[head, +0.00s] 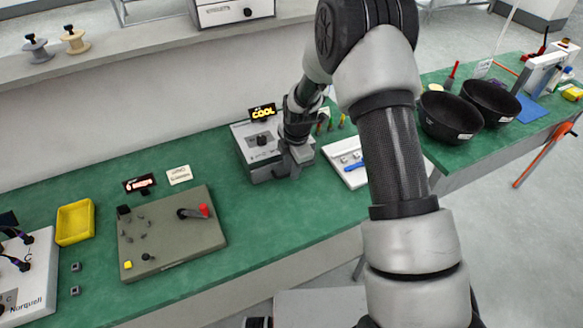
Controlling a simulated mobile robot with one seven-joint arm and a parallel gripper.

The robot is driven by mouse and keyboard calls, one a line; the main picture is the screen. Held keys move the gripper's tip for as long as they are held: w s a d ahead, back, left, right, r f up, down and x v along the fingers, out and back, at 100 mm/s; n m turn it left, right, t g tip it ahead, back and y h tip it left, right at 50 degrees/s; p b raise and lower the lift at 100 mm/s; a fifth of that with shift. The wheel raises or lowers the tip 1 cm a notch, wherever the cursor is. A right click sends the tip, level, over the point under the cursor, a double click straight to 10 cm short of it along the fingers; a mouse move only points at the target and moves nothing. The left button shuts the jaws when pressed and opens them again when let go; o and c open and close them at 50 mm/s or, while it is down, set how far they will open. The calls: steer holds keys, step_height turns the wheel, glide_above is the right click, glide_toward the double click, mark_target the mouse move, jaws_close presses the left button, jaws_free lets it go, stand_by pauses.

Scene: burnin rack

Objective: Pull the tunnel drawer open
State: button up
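A small grey box (246,132) with a dark knob on top and a display reading "COOL" (262,112) stands on the green bench top. It seems to be the tunnel unit, and a darker grey front part (262,174) shows low on its near side. I cannot tell how far any drawer stands out. My gripper (293,168) points down at the right part of the box's near side, touching or very close to it. My wrist and gripper hide that side of the box and any handle there. The fingertips are too small and covered to read.
A white tray (338,149) with a blue item lies just right of the box. A grey-green panel (165,248) with a red-tipped lever lies to the left, beside a yellow bin (75,222). Black bowls (449,118) stand at right. Bench in front of the box is clear.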

steer(key=shift+f, duration=0.35)
jaws_close()
